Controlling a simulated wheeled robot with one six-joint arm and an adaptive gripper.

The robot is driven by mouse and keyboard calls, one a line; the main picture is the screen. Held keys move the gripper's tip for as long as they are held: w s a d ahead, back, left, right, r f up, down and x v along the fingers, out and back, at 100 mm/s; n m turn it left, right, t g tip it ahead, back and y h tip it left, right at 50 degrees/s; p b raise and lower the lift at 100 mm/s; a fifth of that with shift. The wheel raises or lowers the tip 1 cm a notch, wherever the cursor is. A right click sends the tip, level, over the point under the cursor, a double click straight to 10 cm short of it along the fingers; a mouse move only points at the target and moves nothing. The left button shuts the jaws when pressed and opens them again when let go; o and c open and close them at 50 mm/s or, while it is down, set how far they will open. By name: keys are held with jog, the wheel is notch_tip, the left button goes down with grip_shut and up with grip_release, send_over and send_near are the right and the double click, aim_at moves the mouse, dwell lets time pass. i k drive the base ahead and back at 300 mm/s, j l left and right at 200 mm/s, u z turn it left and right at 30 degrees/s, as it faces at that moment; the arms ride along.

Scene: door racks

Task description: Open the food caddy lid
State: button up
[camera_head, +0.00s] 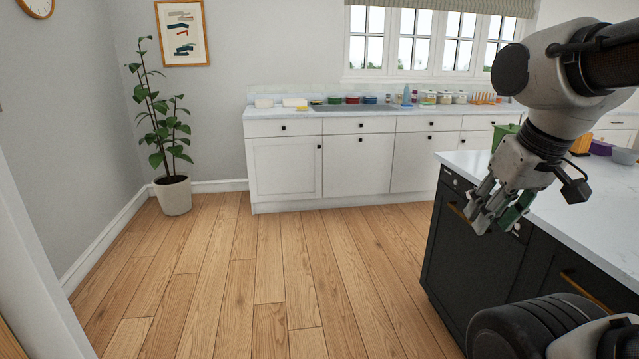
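A green box-like thing (504,134), which looks like the food caddy, stands on the white-topped island at the right. My arm covers much of it, and I cannot make out its lid. My gripper (494,216) hangs in front of the island's near left corner, on the near side of the green thing and apart from it in the picture. Its fingers point down and to the left. They look spread, with green on the right finger, and I see nothing held between them.
The dark island (477,262) with brass handles fills the right. An orange thing, a purple thing (601,147) and a grey bowl (625,156) stand on its top. White cabinets (360,165) line the back wall. A potted plant (173,195) stands left. The wooden floor between is clear.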

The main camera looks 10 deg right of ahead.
aim_at(513, 129)
jog(key=i+j+z, duration=0.1)
jog(key=i+z, duration=0.35)
jog(key=i+j+z, duration=0.4)
jog(key=i, duration=0.2)
jog(key=l+z, duration=0.1)
jog(key=z, duration=0.6)
jog(key=i+j+u, duration=0.25)
jog(key=i+j, duration=0.55)
jog(key=i, duration=0.1)
